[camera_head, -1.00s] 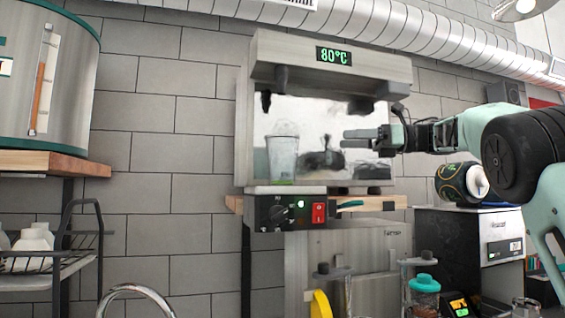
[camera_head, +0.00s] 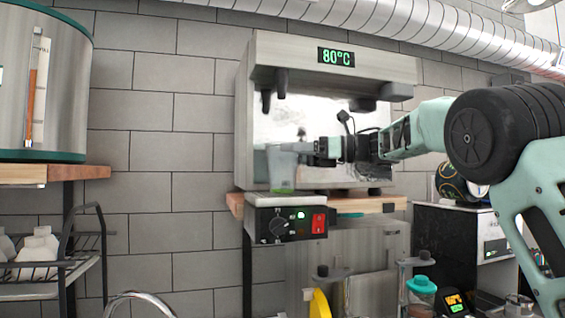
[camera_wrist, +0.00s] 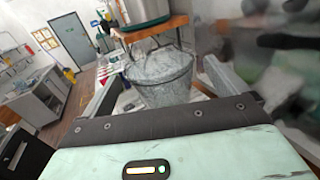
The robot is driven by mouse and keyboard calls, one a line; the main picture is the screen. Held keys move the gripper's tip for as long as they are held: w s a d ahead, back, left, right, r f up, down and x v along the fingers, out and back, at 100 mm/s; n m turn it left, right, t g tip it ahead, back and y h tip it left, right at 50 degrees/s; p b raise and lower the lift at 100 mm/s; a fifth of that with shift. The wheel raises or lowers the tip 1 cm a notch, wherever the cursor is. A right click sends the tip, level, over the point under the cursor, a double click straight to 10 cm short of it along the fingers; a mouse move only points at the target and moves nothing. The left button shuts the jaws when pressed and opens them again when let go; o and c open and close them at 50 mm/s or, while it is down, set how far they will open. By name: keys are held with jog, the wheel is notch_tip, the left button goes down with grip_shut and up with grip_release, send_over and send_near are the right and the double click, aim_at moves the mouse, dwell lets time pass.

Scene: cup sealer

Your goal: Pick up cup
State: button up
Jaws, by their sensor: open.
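The clear plastic cup (camera_head: 281,172), greenish near its base, stands upright on the cup sealer's (camera_head: 325,60) lower platform, toward the left. In the head view my gripper (camera_head: 302,150) reaches in from the right, with its fingertips at the cup's upper part. In the wrist view the cup (camera_wrist: 163,80) stands between the two spread fingers of my gripper (camera_wrist: 162,72). The gripper is open, and I see no clear grip on the cup. The cup's base is hidden in the wrist view.
The sealer's upper housing overhangs the cup and gripper. Its control box (camera_head: 290,223) with a red switch is below. A black can-like container (camera_head: 458,185) stands at right beneath my arm. A large steel tank (camera_head: 45,80) is at far left.

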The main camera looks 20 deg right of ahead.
jog(key=shift+p+x, duration=0.8)
jog(key=shift+x, duration=0.85)
jog(key=c, duration=1.4)
jog(key=shift+s+r+b, duration=0.15)
jog(key=shift+b, duration=0.4)
notch_tip(320, 180, up, 7)
jog(key=b, duration=0.2)
jog(key=s+b, duration=1.1)
jog(key=s, duration=0.8)
jog(key=shift+s, duration=0.4)
